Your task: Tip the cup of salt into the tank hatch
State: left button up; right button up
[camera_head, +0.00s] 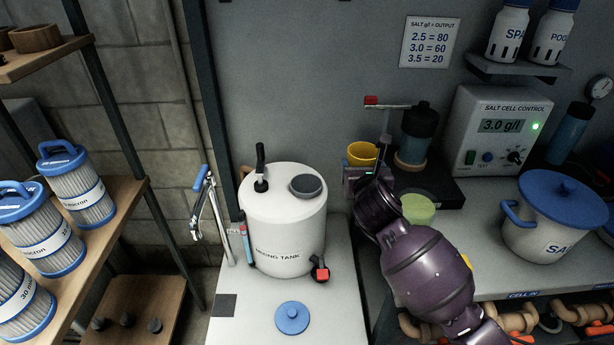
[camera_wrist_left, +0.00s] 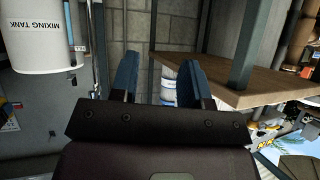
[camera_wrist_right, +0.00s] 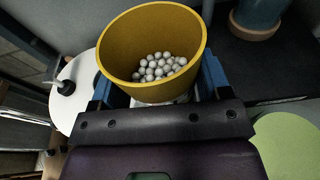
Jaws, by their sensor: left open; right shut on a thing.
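The yellow cup (camera_head: 362,153) is in my right gripper (camera_head: 361,172), to the right of the tank. In the right wrist view the cup (camera_wrist_right: 122,82) is between the blue fingers of my right gripper (camera_wrist_right: 160,80), and white salt balls (camera_wrist_right: 158,66) lie in it. It looks about upright. The white mixing tank (camera_head: 284,225) stands on the pale bench; the round, dark grey hatch (camera_head: 305,185) is on its top. My left gripper (camera_wrist_left: 160,75) is open and empty in the left wrist view. I do not make it out in the head view.
A blue lid (camera_head: 292,318) lies on the bench in front of the tank. A black-handled fitting (camera_head: 261,170) rises from the tank top. A green container (camera_head: 418,208), a salt pot (camera_head: 555,220) and a control box (camera_head: 503,130) stand right. Filters fill a shelf (camera_head: 110,205) at left.

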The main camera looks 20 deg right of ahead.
aim_at(368, 154)
jog(key=shift+m+h, duration=0.6)
jog(key=w+d, duration=0.1)
jog(key=w+d+r+p, duration=0.1)
jog(key=w+d+p, duration=0.1)
jog(key=shift+w+r, duration=0.15)
jog(key=shift+r, duration=0.2)
jog(key=w+f+h+p, duration=0.1)
jog(key=w+f+p, duration=0.3)
jog(key=f, duration=0.3)
jog(key=shift+w+a+f+m+g+p, duration=0.15)
jog(key=shift+w+a+m+g+p, duration=0.2)
jog(key=shift+p, duration=0.45)
jog(key=shift+s+d, duration=0.1)
